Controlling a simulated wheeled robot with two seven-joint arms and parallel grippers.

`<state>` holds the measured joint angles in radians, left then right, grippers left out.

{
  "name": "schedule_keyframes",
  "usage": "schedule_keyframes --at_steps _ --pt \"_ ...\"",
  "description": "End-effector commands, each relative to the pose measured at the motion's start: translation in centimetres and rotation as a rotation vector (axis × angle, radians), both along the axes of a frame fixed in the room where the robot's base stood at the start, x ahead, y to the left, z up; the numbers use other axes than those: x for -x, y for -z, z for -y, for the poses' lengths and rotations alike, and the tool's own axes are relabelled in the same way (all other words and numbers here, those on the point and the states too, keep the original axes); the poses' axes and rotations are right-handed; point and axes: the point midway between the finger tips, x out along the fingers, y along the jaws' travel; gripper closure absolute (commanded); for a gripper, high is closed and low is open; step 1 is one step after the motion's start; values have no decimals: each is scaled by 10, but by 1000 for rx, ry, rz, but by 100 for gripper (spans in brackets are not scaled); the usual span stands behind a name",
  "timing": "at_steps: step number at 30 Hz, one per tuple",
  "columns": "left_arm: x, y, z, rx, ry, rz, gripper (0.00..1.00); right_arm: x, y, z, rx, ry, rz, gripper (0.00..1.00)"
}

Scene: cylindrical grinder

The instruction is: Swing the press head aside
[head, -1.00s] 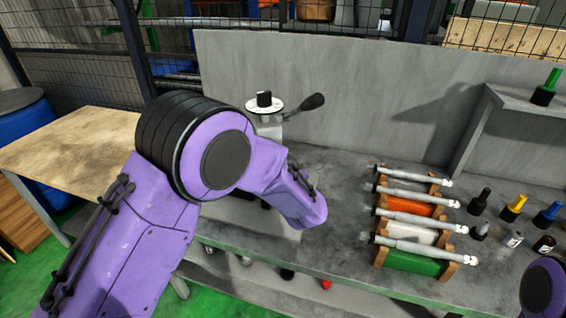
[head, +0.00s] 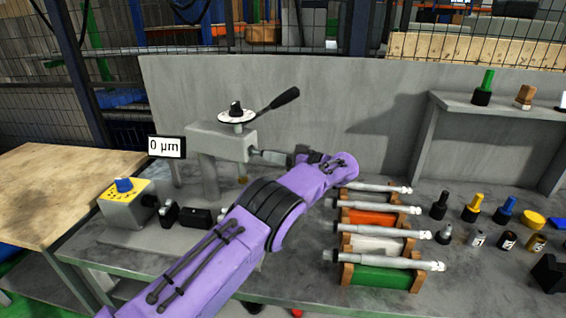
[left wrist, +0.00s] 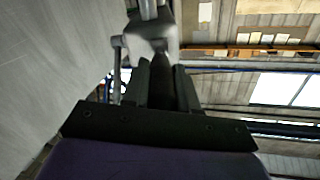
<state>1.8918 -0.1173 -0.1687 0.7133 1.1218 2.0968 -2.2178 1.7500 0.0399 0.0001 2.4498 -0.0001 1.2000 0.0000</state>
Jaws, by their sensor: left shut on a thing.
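The press head (head: 218,141) is a grey block on a grey column, with a white dial and a black-knobbed lever (head: 283,99) on top. A short grey piece extends from its right side. My left gripper (head: 299,158) is at the end of that piece, partly hidden by my purple arm. In the left wrist view, the jaws (left wrist: 160,85) are shut on a dark handle, with a grey block (left wrist: 152,35) just beyond it. The lower front of the press is partly hidden by my arm. My right gripper is not in view.
A rack (head: 347,273) with several metal spindles stands close to the right of my arm. Several small coloured-top pieces stand farther right. A yellow-topped box (head: 128,205) with a blue knob and a "0 µm" display (head: 166,147) are left. A grey back panel (head: 340,100) stands behind.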

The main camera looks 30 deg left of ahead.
Motion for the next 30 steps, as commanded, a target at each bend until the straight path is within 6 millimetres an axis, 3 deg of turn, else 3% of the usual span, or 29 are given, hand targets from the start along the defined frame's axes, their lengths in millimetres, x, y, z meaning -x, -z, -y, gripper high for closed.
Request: schedule_keyframes --at_steps 19,20,22,30 --pt "-4 -2 -3 -7 -35 -1 100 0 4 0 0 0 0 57" --pt "-4 -2 -3 -7 -35 -1 69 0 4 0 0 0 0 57" --pt "-4 -1 -2 -6 -34 0 46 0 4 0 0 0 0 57" --pt "-5 -1 -1 -4 -34 0 46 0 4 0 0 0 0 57"
